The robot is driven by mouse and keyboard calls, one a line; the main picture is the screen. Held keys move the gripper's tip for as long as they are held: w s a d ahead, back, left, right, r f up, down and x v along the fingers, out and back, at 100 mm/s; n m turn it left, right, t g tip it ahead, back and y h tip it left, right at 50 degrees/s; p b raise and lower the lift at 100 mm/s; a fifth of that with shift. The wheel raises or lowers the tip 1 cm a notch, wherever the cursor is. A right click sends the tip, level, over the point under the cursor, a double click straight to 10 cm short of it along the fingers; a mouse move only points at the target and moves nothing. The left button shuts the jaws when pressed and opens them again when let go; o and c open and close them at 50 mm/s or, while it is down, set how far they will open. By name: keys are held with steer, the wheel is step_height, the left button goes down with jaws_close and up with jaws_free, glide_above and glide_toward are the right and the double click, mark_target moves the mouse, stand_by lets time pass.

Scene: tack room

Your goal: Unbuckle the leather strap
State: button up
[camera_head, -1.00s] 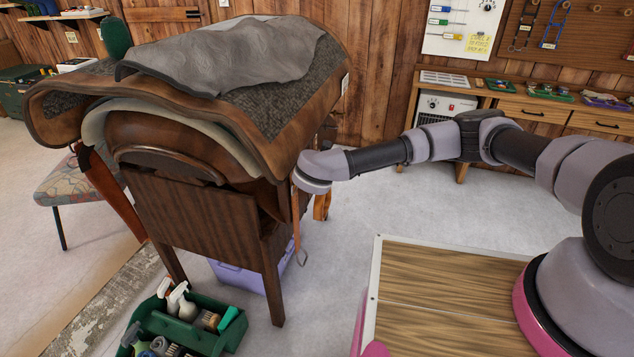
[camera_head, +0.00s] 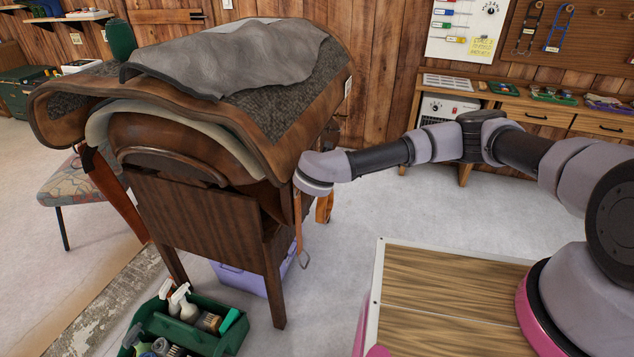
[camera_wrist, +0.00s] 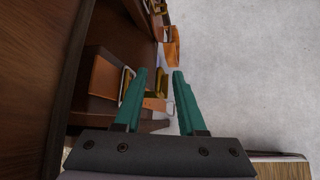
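The brown leather saddle (camera_head: 255,155) sits on a dark wooden stand. A narrow orange-brown leather strap (camera_head: 298,225) hangs at its right side, with a metal loop (camera_head: 304,262) low on it. In the wrist view, a leather strap piece (camera_wrist: 103,86) with a metal buckle frame (camera_wrist: 127,78) lies just left of my gripper (camera_wrist: 159,74). Its two teal fingers are apart. Another bit of orange leather (camera_wrist: 155,103) shows in the gap, apparently beyond the fingers; contact cannot be told. In the head view my wrist hides the fingers.
The stand's wooden panel (camera_head: 195,225) is close on the left. A purple box (camera_head: 240,277) and a green grooming tote (camera_head: 190,335) are on the floor. An orange leather piece (camera_head: 324,207) hangs behind the strap.

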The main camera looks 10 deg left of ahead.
steer(key=v, duration=1)
steer(key=shift+a, duration=0.1)
